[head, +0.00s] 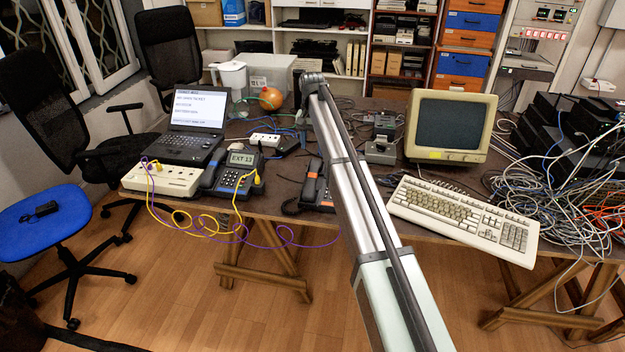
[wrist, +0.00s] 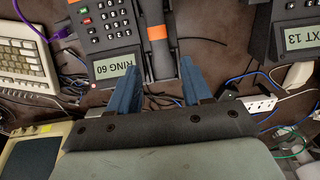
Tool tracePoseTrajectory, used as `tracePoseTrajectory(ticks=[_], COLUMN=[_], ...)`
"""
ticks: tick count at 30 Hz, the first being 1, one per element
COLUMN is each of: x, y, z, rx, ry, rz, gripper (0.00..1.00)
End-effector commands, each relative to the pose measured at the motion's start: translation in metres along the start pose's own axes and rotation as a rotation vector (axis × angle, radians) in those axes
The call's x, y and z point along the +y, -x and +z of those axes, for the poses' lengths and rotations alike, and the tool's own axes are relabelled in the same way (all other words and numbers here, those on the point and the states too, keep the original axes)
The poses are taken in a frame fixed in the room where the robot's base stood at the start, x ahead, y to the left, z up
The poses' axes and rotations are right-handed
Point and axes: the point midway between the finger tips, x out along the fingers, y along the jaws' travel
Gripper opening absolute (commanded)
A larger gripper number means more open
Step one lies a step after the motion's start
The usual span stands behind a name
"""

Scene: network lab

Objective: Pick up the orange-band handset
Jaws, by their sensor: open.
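The orange-band handset (wrist: 157,52) is dark with a wide orange band and rests at the side of a desk phone (wrist: 104,38) whose screen reads RING 60. My gripper (wrist: 160,76) is open in the wrist view, one blue finger on each side of the handset's near end. I cannot tell the height gap between the fingers and the handset. In the head view the handset (head: 312,184) lies on the table just left of my arm, which hides part of its phone. My gripper's fingers do not show in the head view.
A second phone (head: 232,180) reading EXT 13 stands to the left, beside a cream socket box (head: 160,179) and a laptop (head: 192,123). A cream keyboard (head: 465,216), a monitor (head: 449,125) and tangled cables (head: 560,185) are on the right. Yellow and purple cables hang over the front edge.

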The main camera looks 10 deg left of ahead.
Motion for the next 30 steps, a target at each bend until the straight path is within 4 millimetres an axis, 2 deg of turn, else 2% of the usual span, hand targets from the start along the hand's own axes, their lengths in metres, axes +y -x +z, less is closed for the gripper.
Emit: tracePoseTrajectory(ticks=[5, 13, 23, 30], x=[0.0, 0.0, 0.001, 0.004], y=[-0.021, -0.067, -0.088, -0.117], z=[0.001, 0.001, 0.003, 0.01], rx=[0.0, 0.0, 0.002, 0.001], ry=[0.0, 0.001, 0.001, 0.001], rz=[0.0, 0.0, -0.001, -0.001], gripper=[0.49, 0.49, 0.49, 0.49])
